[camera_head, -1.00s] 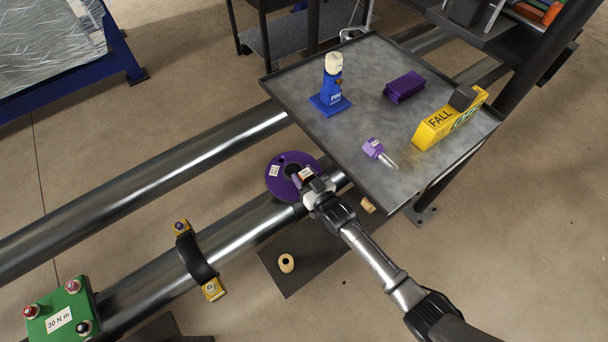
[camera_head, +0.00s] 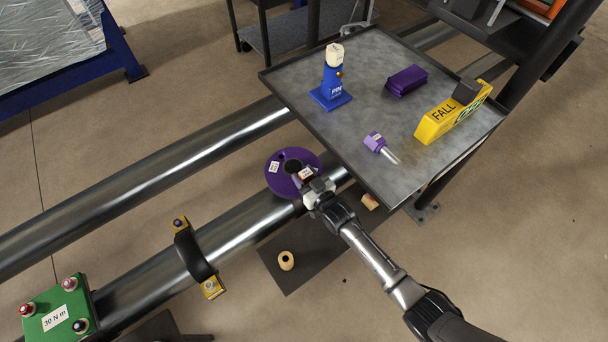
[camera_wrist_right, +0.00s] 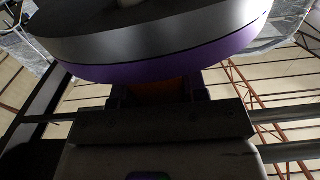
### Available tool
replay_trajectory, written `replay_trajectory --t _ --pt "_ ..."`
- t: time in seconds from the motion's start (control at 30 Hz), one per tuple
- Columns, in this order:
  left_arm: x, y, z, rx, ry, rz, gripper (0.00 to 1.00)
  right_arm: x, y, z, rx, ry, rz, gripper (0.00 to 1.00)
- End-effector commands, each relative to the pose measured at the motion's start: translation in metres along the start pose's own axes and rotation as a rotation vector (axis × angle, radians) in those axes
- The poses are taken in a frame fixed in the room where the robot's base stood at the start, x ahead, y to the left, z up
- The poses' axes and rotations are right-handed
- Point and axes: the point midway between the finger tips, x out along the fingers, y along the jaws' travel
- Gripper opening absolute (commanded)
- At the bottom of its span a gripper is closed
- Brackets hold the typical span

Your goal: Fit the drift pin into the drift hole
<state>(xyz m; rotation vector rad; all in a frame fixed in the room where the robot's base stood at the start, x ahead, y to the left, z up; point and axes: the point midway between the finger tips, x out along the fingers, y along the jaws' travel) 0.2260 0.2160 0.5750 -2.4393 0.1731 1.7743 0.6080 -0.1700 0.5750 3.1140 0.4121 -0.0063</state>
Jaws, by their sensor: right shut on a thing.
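A purple pin (camera_head: 375,141) with a label and a bare silver shaft lies on the grey tray (camera_head: 345,155). A purple disc (camera_head: 279,185) sits at the pipe, with a dark central opening (camera_head: 292,167) and a small hole (camera_head: 281,157) near its upper left rim. My right gripper (camera_head: 311,184) is shut on a purple labelled piece (camera_head: 305,173) at the disc's right side. I cannot tell whether this piece is separate from the disc. In the right wrist view, a purple and grey round edge (camera_wrist_right: 170,65) is close beyond the jaws (camera_wrist_right: 160,95). My left gripper is not in view.
The tray also holds a blue stand (camera_head: 331,95), a purple block (camera_head: 407,80) and a yellow FALL block (camera_head: 450,115). A strap clamp (camera_head: 197,262) is on the near pipe (camera_head: 150,270). A green box (camera_head: 58,312) is lower left. A tan ring (camera_head: 286,260) lies below the disc.

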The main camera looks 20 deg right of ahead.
Motion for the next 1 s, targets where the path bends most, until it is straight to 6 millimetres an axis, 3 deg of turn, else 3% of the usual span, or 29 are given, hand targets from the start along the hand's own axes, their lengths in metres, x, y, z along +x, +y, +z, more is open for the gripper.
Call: replay_trajectory --t 0.2,0.23,0.53,0.77,1.0 --pt "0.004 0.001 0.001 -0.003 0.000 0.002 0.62 0.000 0.000 0.005 0.000 0.001 0.000 0.14" --pt "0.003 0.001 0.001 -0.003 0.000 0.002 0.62 0.000 0.000 0.004 0.000 0.002 0.000 0.42" --pt "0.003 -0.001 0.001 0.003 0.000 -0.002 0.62 0.000 0.000 0.004 0.000 0.001 0.000 0.70" --pt "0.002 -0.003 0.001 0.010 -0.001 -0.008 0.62 -0.001 0.000 0.004 0.000 -0.001 0.000 0.70" --pt "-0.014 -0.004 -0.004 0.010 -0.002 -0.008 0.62 -0.019 0.000 0.002 0.000 -0.004 0.000 0.70"
